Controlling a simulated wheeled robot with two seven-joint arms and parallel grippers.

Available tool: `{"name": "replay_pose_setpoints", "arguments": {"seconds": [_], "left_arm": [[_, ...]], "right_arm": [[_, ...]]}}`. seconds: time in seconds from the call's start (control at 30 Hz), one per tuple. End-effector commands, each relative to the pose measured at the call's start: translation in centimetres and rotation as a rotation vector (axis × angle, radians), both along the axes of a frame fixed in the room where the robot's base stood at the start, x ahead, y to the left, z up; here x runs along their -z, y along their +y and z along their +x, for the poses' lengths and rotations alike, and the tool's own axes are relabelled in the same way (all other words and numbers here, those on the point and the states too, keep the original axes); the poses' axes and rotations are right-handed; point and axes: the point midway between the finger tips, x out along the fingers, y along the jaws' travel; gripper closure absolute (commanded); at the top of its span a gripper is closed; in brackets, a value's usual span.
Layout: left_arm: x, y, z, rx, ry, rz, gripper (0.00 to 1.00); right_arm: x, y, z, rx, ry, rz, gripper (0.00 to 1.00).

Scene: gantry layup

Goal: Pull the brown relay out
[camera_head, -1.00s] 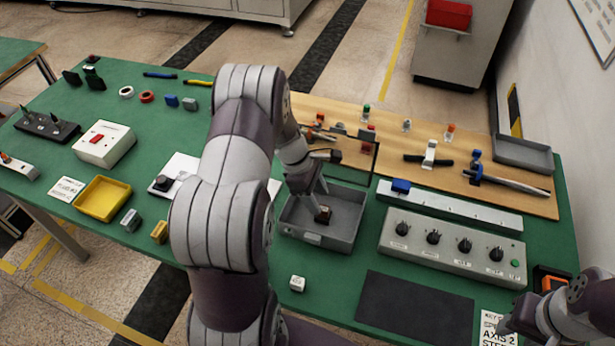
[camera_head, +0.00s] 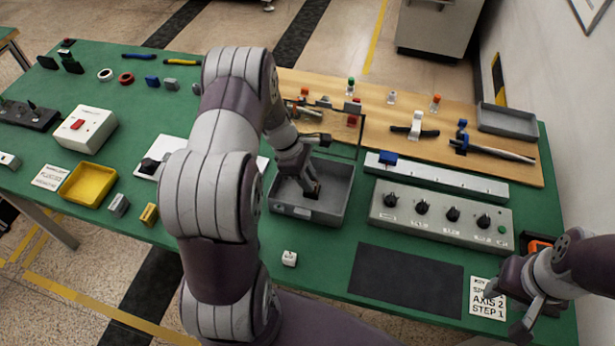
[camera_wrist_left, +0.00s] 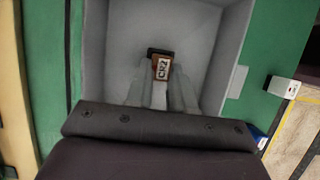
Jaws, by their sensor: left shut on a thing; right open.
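A brown relay (camera_wrist_left: 162,67) with a white label reading CR2 and a dark end sits between my left fingertips in the left wrist view. My left gripper (camera_head: 312,188) is shut on it, reaching down into the grey tray (camera_head: 345,203). In the head view the relay is a small dark shape at the fingertips, mostly hidden. I cannot tell whether it touches the tray floor. My right gripper (camera_head: 524,318) is open and empty at the lower right, beside the printed card (camera_head: 488,297).
A grey panel with several black knobs (camera_head: 440,216) stands right of the tray, with a dark mat (camera_head: 405,280) in front. A wooden board (camera_head: 470,125) with parts lies behind. A white cube (camera_head: 289,258) sits before the tray. A yellow bin (camera_head: 88,184) is at left.

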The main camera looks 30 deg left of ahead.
Motion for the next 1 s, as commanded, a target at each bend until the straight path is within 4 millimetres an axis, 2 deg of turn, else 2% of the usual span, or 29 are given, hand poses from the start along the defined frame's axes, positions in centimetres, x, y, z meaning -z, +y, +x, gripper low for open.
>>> {"name": "replay_pose_setpoints", "arguments": {"seconds": [0.7, 1.0], "left_arm": [[-2.5, 0.0, 0.0, 0.000, -0.001, 0.000, 1.00], [-2.7, 0.0, 0.0, 0.000, -0.001, 0.000, 1.00]], "right_arm": [[-2.3, 0.0, 0.0, 0.000, 0.000, 0.000, 0.57], [-2.4, 0.0, 0.0, 0.000, 0.000, 0.000, 0.57]]}}
